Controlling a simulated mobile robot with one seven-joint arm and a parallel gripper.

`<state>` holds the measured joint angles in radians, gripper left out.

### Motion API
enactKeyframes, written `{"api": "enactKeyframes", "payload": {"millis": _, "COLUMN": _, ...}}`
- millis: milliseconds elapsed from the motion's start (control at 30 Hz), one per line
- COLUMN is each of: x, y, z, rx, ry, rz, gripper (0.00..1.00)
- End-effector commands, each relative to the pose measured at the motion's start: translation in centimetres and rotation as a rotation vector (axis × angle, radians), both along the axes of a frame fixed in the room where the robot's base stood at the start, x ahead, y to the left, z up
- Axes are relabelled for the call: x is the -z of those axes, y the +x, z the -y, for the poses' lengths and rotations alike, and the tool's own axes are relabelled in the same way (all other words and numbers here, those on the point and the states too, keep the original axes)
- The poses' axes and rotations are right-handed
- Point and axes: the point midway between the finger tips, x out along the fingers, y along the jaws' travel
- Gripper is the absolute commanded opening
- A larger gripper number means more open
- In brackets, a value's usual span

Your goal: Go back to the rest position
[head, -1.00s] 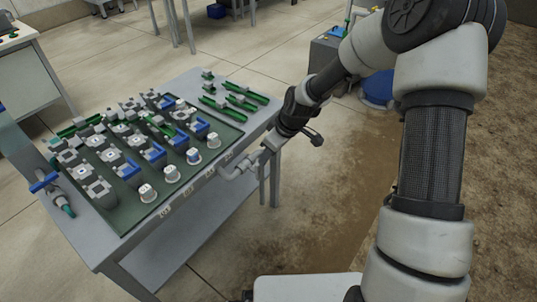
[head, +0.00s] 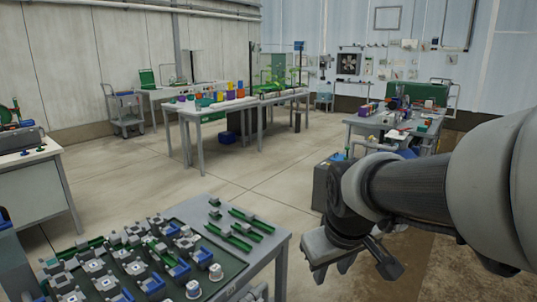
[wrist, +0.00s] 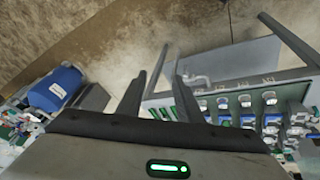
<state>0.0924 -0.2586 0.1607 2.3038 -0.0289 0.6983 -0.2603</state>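My gripper (head: 362,268) is at the lower right of the head view, out past the right edge of the grey bench (head: 283,243). Its two dark fingers point down and stand apart with nothing seen between them. The dark green board (head: 228,268) on the bench holds rows of grey, blue and green fittings and white-capped parts, apart from my gripper.
A white cabinet (head: 48,190) stands at left. A long table (head: 190,112) with colourful containers is at the back, and a cluttered bench (head: 390,125) at back right. A grey box (head: 322,185) stands behind my arm. The middle floor is clear.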

Motion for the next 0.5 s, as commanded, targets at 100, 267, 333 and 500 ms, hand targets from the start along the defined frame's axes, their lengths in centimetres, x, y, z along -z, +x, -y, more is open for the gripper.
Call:
{"api": "enactKeyframes", "payload": {"millis": 100, "x": -2.3, "y": -3.8, "z": 0.8, "rx": 0.102, "ry": 0.038, "rz": 0.041, "gripper": 0.33}}
{"api": "enactKeyframes", "payload": {"millis": 267, "x": -3.7, "y": -7.5, "z": 1.4, "rx": 0.201, "ry": 0.096, "rz": 0.072, "gripper": 0.33}}
{"api": "enactKeyframes", "payload": {"millis": 333, "x": -4.0, "y": -8.9, "z": 1.6, "rx": 0.237, "ry": 0.122, "rz": 0.082, "gripper": 0.33}}
{"api": "enactKeyframes", "payload": {"millis": 500, "x": -4.3, "y": -12.0, "z": 1.8, "rx": 0.312, "ry": 0.189, "rz": 0.104, "gripper": 0.33}}
